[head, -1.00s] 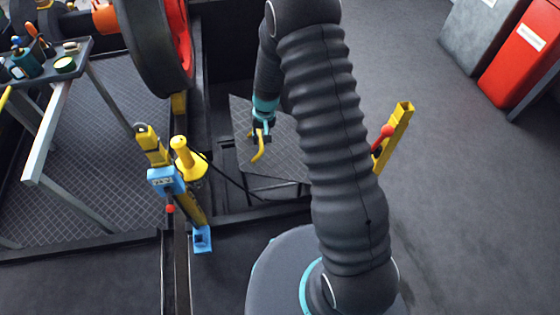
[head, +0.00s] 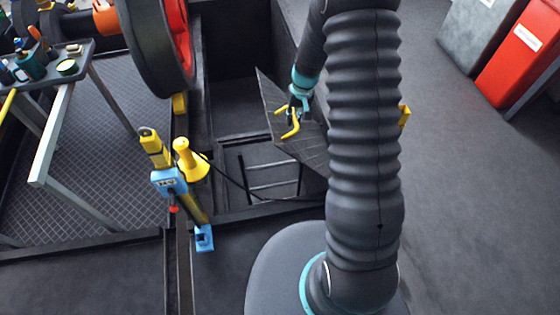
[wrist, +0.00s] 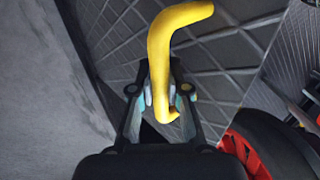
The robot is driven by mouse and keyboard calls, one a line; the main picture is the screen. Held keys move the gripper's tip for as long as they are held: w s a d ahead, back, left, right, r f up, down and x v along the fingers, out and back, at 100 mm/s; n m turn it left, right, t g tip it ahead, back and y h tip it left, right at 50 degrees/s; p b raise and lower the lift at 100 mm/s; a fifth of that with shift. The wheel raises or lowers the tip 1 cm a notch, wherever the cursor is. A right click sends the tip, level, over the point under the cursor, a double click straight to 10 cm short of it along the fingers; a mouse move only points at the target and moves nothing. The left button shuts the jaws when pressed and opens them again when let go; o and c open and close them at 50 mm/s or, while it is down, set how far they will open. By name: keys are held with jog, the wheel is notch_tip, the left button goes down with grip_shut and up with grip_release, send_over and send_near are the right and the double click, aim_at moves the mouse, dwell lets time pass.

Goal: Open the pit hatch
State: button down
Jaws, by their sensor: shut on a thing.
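The pit hatch (head: 302,140) is a dark, diamond-patterned plate, tilted up steeply at the right side of the pit opening (head: 262,165). Its yellow handle (head: 290,132) is bent and stands out from the plate. My gripper (head: 296,108) is shut on this handle. In the wrist view my gripper (wrist: 160,98) has the yellow handle (wrist: 172,40) between its fingers, with the hatch plate (wrist: 225,60) behind it. My arm hides part of the hatch's right side in the head view.
A yellow post with a blue box (head: 170,180) and a yellow cone-like piece (head: 190,160) stand left of the pit. A large wheel (head: 155,45) is behind them. A tool tray (head: 85,48) is at left. A red cabinet (head: 515,60) stands at the right. The right floor is clear.

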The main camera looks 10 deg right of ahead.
jog(key=d+r, duration=0.2)
jog(key=d, duration=1.4)
jog(key=d+r, duration=0.2)
jog(key=d, duration=1.4)
jog(key=shift+r+p, duration=0.15)
jog(key=shift+p, duration=0.25)
jog(key=c, duration=1.3)
grip_release()
jog(key=shift+d, duration=0.1)
jog(key=shift+r, duration=0.1)
jog(key=r, duration=1.1)
jog(key=shift+d, duration=0.3)
